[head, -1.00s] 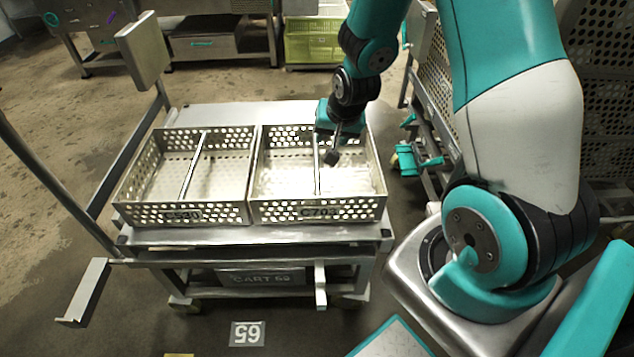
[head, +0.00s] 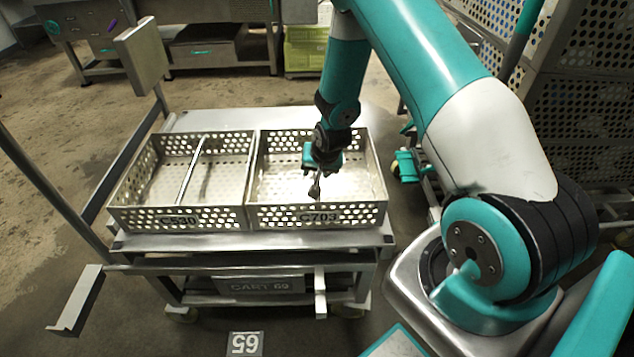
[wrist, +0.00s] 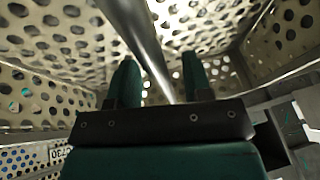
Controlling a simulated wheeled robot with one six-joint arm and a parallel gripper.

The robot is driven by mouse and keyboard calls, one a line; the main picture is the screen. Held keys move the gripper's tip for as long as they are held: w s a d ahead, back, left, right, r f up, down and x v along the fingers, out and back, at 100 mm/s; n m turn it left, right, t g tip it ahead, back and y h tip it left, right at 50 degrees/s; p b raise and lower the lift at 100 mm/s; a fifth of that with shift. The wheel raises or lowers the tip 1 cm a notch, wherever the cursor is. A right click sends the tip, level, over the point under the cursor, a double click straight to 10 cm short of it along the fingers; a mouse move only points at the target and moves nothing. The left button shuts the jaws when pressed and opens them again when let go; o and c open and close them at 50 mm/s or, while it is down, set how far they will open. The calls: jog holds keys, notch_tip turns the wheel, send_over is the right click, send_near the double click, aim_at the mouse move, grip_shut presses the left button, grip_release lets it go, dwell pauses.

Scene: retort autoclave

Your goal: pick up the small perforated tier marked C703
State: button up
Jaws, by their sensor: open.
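The perforated metal tier marked C703 (head: 350,216) sits on the cart, on the right of two like tiers. My gripper (head: 315,188) is inside its outline from above, near the middle. In the wrist view, my gripper (wrist: 159,62) has its two dark teal fingers apart. The tier's round metal handle bar (wrist: 142,42) runs lengthwise through the gap between them in that picture. I cannot tell whether either finger touches the bar. In the head view my gripper and wrist hide most of this bar. The tier's perforated walls (wrist: 60,45) surround the fingers.
A like tier marked C530 (head: 215,219) stands close against the left side, with its own middle bar. Both rest on the cart marked CART 69 (head: 300,240). A tall perforated rack (head: 590,110) stands at the right. A green crate (head: 304,50) is at the back.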

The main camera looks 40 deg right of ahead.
jog(key=shift+w+f, duration=0.1)
jog(key=shift+f, duration=0.1)
grip_shut()
dwell(1.2)
jog(key=shift+d+r, duration=0.1)
